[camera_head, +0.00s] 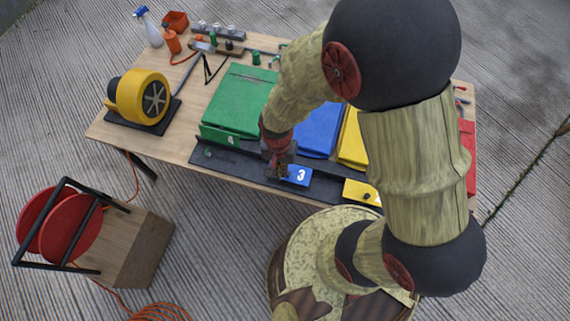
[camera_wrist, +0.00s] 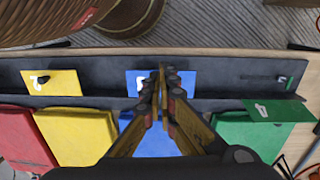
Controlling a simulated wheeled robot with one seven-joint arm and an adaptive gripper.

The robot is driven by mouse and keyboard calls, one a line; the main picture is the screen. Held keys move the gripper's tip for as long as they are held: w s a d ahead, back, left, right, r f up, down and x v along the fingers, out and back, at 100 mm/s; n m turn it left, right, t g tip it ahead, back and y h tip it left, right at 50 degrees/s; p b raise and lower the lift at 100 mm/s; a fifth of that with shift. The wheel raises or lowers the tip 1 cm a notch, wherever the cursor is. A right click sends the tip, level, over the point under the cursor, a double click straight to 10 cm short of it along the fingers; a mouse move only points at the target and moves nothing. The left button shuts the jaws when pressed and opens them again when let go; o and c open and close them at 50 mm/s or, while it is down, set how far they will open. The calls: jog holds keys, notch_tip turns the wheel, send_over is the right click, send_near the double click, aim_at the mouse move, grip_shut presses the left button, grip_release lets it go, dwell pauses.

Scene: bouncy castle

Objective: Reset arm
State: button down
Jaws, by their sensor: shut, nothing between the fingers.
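My gripper (camera_head: 281,170) is over the front of the table, by the blue number plate (camera_head: 298,176). In the wrist view its fingers (camera_wrist: 167,78) are shut together with nothing between them. They overlap the blue plate (camera_wrist: 147,80) from above and hide part of it; I cannot tell whether they touch it. The blue plate shows a white 3 and lies in the long dark tray (camera_head: 232,164). My arm reaches across the right half of the head view, bent, and hides part of the table.
The yellow plate (camera_head: 361,192) lies in the tray. The green plate (camera_head: 219,136) sits across its rear edge. Behind are green (camera_head: 240,95), blue (camera_head: 319,128) and yellow (camera_head: 352,143) folded pieces. A yellow blower (camera_head: 140,97) stands left; a red cable reel (camera_head: 62,222) stands off the table.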

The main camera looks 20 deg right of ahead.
jog(key=shift+s+a+r, duration=0.3)
jog(key=shift+s+r, duration=0.1)
jog(key=shift+r, duration=0.1)
jog(key=s+d+r+n+t, duration=0.1)
jog(key=d+r+n+t, duration=0.1)
jog(key=r, duration=0.9)
jog(key=s+d+r+n+t, duration=0.2)
jog(key=d+r, duration=0.1)
jog(key=r, duration=0.8)
jog(key=s+d+r+n+t, duration=0.1)
jog(key=d+r+n+t, duration=0.1)
jog(key=r, duration=0.9)
jog(key=shift+s+d+n, duration=0.15)
jog(key=shift+d+n, duration=0.25)
